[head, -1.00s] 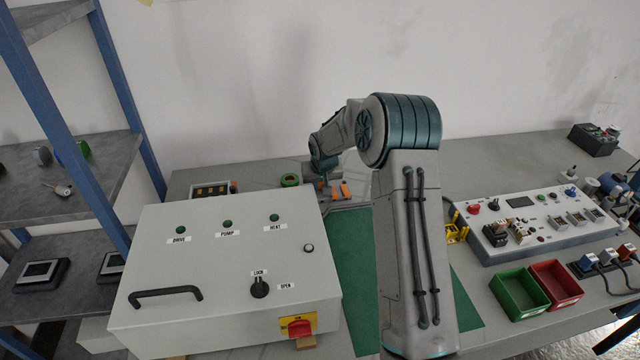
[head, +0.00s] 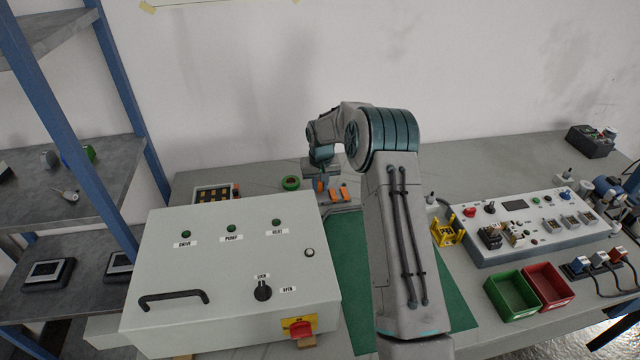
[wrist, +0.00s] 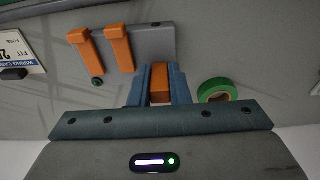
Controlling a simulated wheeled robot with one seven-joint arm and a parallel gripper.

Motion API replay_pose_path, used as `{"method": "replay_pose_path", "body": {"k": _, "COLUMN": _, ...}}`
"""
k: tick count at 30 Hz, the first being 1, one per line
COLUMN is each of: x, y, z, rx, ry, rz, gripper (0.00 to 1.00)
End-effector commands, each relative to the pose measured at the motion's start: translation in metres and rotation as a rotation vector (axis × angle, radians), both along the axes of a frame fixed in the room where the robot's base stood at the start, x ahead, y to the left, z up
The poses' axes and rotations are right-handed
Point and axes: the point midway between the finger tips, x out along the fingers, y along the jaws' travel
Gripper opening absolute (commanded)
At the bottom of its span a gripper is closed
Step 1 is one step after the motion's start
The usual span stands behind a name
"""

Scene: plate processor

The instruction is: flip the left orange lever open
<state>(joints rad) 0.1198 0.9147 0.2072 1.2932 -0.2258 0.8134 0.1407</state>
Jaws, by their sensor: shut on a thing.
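Three orange levers stand in a row on a small grey block (wrist: 155,42) on the bench. In the wrist view the row is reversed, so the left lever (wrist: 161,88) appears at the right. My gripper (wrist: 160,74) is shut on this left lever, with one blue finger on each side of it. The middle lever (wrist: 119,48) and the right lever (wrist: 92,52) are apart from the fingers. In the head view the left lever (head: 319,185) shows small below my wrist, and my arm hides part of the block.
A roll of green tape (wrist: 217,91) lies close beside my gripper; it also shows in the head view (head: 291,183). A large grey control box (head: 230,270) stands in front on the left. A green mat (head: 345,255) lies right of it. A wall rises behind the bench.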

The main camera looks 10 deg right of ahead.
Motion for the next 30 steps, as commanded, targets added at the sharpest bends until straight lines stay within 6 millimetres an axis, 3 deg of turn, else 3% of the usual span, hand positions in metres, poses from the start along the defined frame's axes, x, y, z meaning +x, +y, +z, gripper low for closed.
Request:
{"method": "replay_pose_path", "body": {"k": 1, "x": 0.0, "y": 0.001, "z": 0.001, "rx": 0.001, "ry": -0.002, "rz": 0.0, "gripper": 0.0}}
{"method": "replay_pose_path", "body": {"k": 2, "x": 0.0, "y": 0.001, "z": 0.001, "rx": 0.001, "ry": -0.002, "rz": 0.0, "gripper": 0.19}}
{"method": "replay_pose_path", "body": {"k": 3, "x": 0.0, "y": 0.001, "z": 0.001, "rx": 0.001, "ry": -0.002, "rz": 0.0, "gripper": 0.25}}
{"method": "replay_pose_path", "body": {"k": 11, "x": 0.0, "y": 0.001, "z": 0.001, "rx": 0.001, "ry": -0.002, "rz": 0.0, "gripper": 0.25}}
{"method": "replay_pose_path", "body": {"k": 16, "x": -0.001, "y": 0.0, "z": 0.012, "rx": 0.0, "ry": -0.004, "rz": 0.0, "gripper": 0.25}}
{"method": "replay_pose_path", "body": {"k": 30, "x": -0.015, "y": 0.001, "z": 0.109, "rx": 0.0, "ry": -0.004, "rz": 0.0, "gripper": 0.25}}
